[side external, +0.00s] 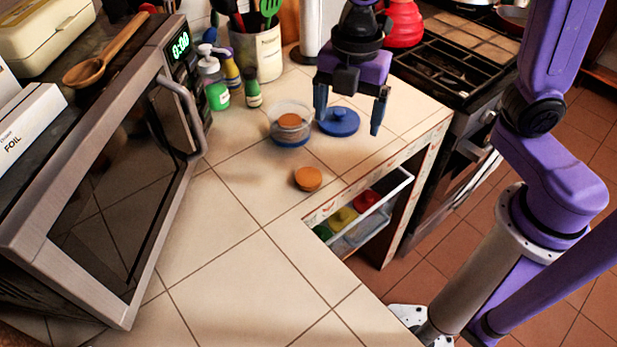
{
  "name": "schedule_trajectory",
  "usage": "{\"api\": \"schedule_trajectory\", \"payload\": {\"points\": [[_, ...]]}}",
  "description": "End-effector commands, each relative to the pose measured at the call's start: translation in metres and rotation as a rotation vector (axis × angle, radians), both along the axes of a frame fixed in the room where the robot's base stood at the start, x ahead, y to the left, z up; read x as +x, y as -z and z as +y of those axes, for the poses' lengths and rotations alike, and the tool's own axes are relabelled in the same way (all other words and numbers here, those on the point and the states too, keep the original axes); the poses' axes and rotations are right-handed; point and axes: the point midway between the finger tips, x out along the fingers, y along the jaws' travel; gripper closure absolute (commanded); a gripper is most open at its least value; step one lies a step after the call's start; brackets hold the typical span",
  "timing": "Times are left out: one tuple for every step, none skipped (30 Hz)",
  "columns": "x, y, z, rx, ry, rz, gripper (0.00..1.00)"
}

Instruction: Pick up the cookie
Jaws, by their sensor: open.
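A round orange-brown cookie (308,178) lies flat on the tiled counter, near the counter's inner edge. A second, similar round orange-brown piece (290,121) shows at the clear round container (291,137) further back; whether it lies inside or on top is hard to tell. A blue round lid (339,122) lies on the counter to the right of the container. My gripper (349,117) is open and empty, pointing down, with its fingers apart above the area of the blue lid. It is behind and to the right of the counter cookie, and apart from it.
A microwave (110,170) stands at the left, with a wooden spoon (105,52) on top. Bottles (213,80) and a utensil crock (257,52) stand at the back. An open drawer (365,210) holds coloured items below the counter edge. The front counter is clear.

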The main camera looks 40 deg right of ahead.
Motion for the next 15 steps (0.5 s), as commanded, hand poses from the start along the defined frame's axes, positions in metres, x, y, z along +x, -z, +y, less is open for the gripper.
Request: {"api": "schedule_trajectory", "payload": {"points": [[0.013, 0.001, 0.009, -0.003, -0.066, 0.002, 0.13], [0.019, 0.001, 0.013, -0.004, -0.105, 0.002, 0.13], [0.027, 0.001, 0.018, -0.005, -0.152, 0.003, 0.13], [0.032, 0.001, 0.021, -0.005, -0.184, 0.003, 0.13], [0.036, 0.002, 0.024, -0.006, -0.213, 0.004, 0.13], [0.041, 0.002, 0.027, -0.006, -0.243, 0.003, 0.13], [0.044, 0.002, 0.028, -0.006, -0.262, 0.004, 0.13], [0.046, 0.002, 0.029, -0.006, -0.278, 0.004, 0.13], [0.049, 0.002, 0.031, -0.007, -0.293, 0.004, 0.13], [0.050, 0.003, 0.031, -0.007, -0.302, 0.004, 0.13], [0.050, 0.005, 0.031, -0.007, -0.308, 0.005, 0.13], [0.051, 0.008, 0.032, -0.009, -0.312, 0.006, 0.13], [0.051, 0.012, 0.031, -0.010, -0.313, 0.007, 0.13], [0.051, 0.016, 0.031, -0.010, -0.313, 0.007, 0.13], [0.050, 0.022, 0.031, -0.010, -0.313, 0.008, 0.13]]}}
